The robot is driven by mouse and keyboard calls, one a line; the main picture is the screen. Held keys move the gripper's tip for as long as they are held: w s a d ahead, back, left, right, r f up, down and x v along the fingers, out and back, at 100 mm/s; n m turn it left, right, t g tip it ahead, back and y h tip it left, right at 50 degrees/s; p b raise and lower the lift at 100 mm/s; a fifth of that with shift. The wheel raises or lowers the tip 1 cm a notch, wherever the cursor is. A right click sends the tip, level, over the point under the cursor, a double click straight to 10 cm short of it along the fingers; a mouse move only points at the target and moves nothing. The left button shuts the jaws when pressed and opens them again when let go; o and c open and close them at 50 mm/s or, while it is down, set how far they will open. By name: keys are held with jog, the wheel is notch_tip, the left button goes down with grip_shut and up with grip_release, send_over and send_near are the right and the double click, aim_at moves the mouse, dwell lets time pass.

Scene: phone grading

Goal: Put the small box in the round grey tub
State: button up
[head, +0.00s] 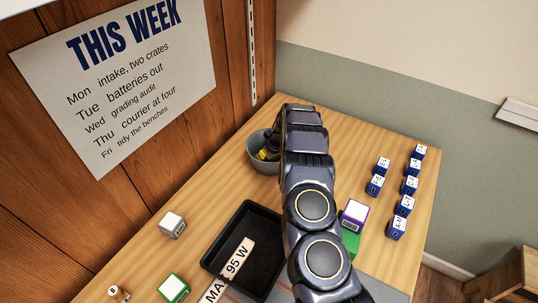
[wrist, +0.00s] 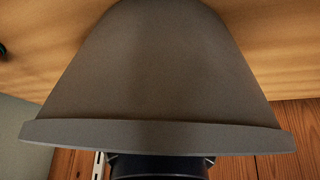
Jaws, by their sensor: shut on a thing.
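The round grey tub (head: 261,163) stands at the back of the table, partly behind my arm. In the wrist view its outer wall and rim (wrist: 160,135) fill most of the picture, upside down. My gripper (head: 268,153) is down at the tub's mouth, within the rim as seen from the head. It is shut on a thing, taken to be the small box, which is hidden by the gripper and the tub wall. A small yellow patch shows by the fingertips; I cannot tell whether it is part of the box.
A black tray (head: 216,264) with a "MAX 95 W" label lies in front. A white-topped grey box (head: 173,224) and a green box (head: 173,288) stand left. A purple box (head: 354,214) stands right of my arm, near several blue boxes (head: 376,185). The table left of the tub is clear.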

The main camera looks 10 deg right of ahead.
jog(key=o, duration=0.9)
jog(key=shift+f, duration=0.1)
jog(key=shift+c, duration=0.2)
jog(key=shift+r, duration=0.5)
jog(key=v, duration=1.1)
jog(key=shift+s, duration=0.2)
